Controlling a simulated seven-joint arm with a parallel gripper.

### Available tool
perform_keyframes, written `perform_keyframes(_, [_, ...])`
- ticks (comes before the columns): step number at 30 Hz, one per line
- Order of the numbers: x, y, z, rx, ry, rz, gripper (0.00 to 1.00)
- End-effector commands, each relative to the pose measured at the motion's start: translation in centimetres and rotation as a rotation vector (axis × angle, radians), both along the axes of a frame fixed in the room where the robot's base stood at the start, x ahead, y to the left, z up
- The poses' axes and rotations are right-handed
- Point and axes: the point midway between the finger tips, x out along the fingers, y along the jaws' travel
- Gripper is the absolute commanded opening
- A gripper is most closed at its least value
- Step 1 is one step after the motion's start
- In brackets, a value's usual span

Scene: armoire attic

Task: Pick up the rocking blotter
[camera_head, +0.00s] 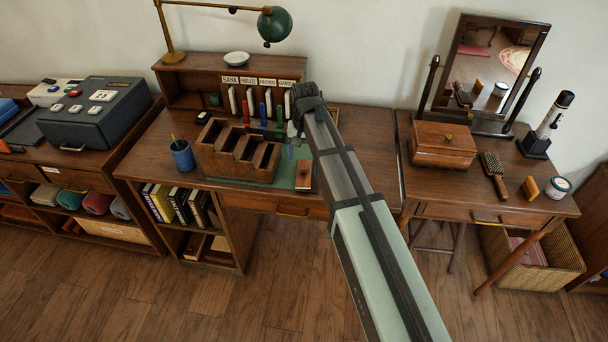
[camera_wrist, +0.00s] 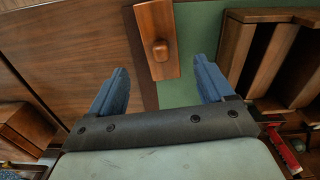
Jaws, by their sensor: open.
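The rocking blotter (camera_head: 304,176) is a small reddish-brown wooden block with a knob on top. It rests at the front right of the green desk mat (camera_head: 286,179). In the wrist view the blotter (camera_wrist: 164,62) lies ahead of my gripper (camera_wrist: 160,80), lined up with the gap between the two blue fingers. My gripper is open and empty, with the blotter's near end close to the gap; I cannot tell the height between them. In the head view my gripper (camera_head: 294,132) is partly hidden by my arm, behind the blotter over the desk.
A wooden stepped organizer (camera_head: 235,160) stands just left of the blotter. A blue pencil cup (camera_head: 182,156) is farther left. A shelf with labelled files (camera_head: 262,100) stands behind, under a green lamp (camera_head: 274,25). The desktop right of the blotter is bare.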

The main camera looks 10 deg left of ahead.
Motion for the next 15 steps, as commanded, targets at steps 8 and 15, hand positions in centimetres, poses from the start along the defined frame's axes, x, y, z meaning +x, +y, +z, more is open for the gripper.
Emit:
perform_keyframes(8, [0.0,0.0,-2.0,0.0,0.0,0.001,0.81])
perform_keyframes(15, [-0.2,0.0,-3.2,0.0,0.0,0.001,0.81])
